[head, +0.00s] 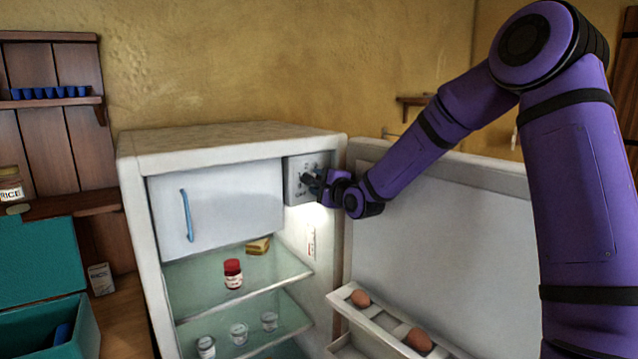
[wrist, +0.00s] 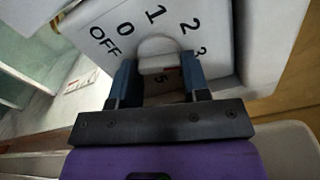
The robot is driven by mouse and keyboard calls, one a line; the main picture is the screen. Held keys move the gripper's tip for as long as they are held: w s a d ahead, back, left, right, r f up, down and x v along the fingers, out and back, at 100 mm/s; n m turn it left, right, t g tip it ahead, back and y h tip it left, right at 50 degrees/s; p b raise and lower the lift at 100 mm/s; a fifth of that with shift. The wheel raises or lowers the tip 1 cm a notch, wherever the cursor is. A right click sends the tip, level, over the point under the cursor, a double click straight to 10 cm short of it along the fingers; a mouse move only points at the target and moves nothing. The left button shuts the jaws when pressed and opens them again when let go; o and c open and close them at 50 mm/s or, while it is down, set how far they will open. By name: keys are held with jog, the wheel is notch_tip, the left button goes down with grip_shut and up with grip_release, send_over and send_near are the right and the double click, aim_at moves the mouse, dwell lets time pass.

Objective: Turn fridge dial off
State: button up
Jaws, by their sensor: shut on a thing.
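The fridge (head: 230,143) stands with its door (head: 440,240) open to the right. A white control box (head: 294,180) is at the top right inside it. The round, pale dial (wrist: 158,62) sits in the middle of these marks. My gripper (wrist: 160,78) is shut on the dial, with one dark finger on each side. In the head view my gripper (head: 312,183) reaches the box from the right and hides the dial. Which mark the dial points to is unclear.
A freezer compartment with a blue handle (head: 187,215) is left of the box. A red-capped jar (head: 233,274) and a sandwich (head: 258,246) are on the upper shelf. Eggs (head: 361,298) lie in the door rack. My arm crosses above the door.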

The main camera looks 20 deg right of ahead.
jog(key=n, duration=2.5)
jog(key=shift+s+a+r, duration=0.1)
jog(key=shift+a, duration=0.15)
jog(key=shift+n, duration=0.3)
jog(key=o, duration=0.9)
jog(key=shift+r, duration=0.1)
jog(key=shift+s, duration=0.1)
jog(key=v, duration=1)
jog(key=shift+s+d, duration=0.15)
jog(key=shift+s, duration=0.15)
